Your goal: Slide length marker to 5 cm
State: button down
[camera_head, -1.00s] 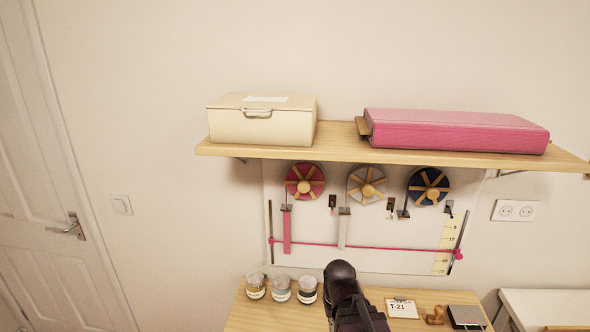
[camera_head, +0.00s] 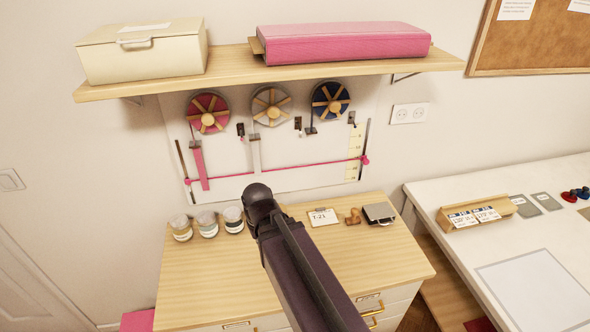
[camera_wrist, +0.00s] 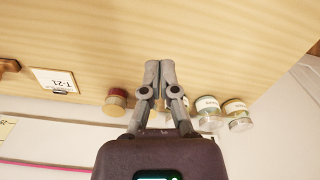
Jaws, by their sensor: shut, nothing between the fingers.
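The length marker is a thin pink line (camera_head: 290,167) with pink end knobs, stretched across the white wall board under the shelf. Its right knob (camera_head: 365,160) sits beside the yellow scale strip (camera_head: 353,152). The line crosses the lower half of the strip, below the upper marks; the exact value is too small to read. In the wrist view, my gripper (camera_wrist: 160,65) is shut and empty over the wooden tabletop, apart from the marker. The pink line also shows at the lower left there (camera_wrist: 45,163). In the head view, my arm hides the fingers.
Ribbon reels (camera_head: 271,106) and hanging strips are on the board. A shelf (camera_head: 230,72) with boxes juts out above. Jars (camera_head: 207,224), a T-21 card (camera_head: 322,217), a stamp (camera_head: 353,216) and a dark box (camera_head: 379,213) stand on the wooden cabinet (camera_head: 200,275). A white table stands right.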

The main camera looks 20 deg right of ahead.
jog(key=c, duration=1.4)
grip_release()
jog(key=c, duration=0.7)
grip_release()
jog(key=shift+f, duration=0.1)
jog(key=shift+o, duration=1.4)
jog(key=shift+w+d+f, duration=0.15)
jog(key=shift+w, duration=0.05)
jog(key=w+d+n+t+y+b, duration=0.1)
jog(key=w+d+t+y+b, duration=0.1)
jog(key=w+d+t+b, duration=0.5)
jog(key=w+d+n+t+y+b, duration=0.1)
jog(key=w+d+t+y+b, duration=0.25)
jog(key=d, duration=0.75)
jog(key=s+d+r+m+t+h+b, duration=0.1)
jog(key=s+d+t+h+b, duration=0.1)
jog(key=d, duration=0.7)
jog(key=s+d+r+m+t+h+b, duration=0.1)
jog(key=d+h, duration=0.3)
jog(key=d, duration=0.5)
jog(key=s+d+r+m+t+h+b, duration=0.1)
jog(key=s+d+m+t+h+b, duration=0.1)
jog(key=d, duration=0.7)
jog(key=shift+s+m+t+h+b, duration=0.35)
jog(key=shift+s+t+h, duration=0.45)
jog(key=shift+t, duration=0.25)
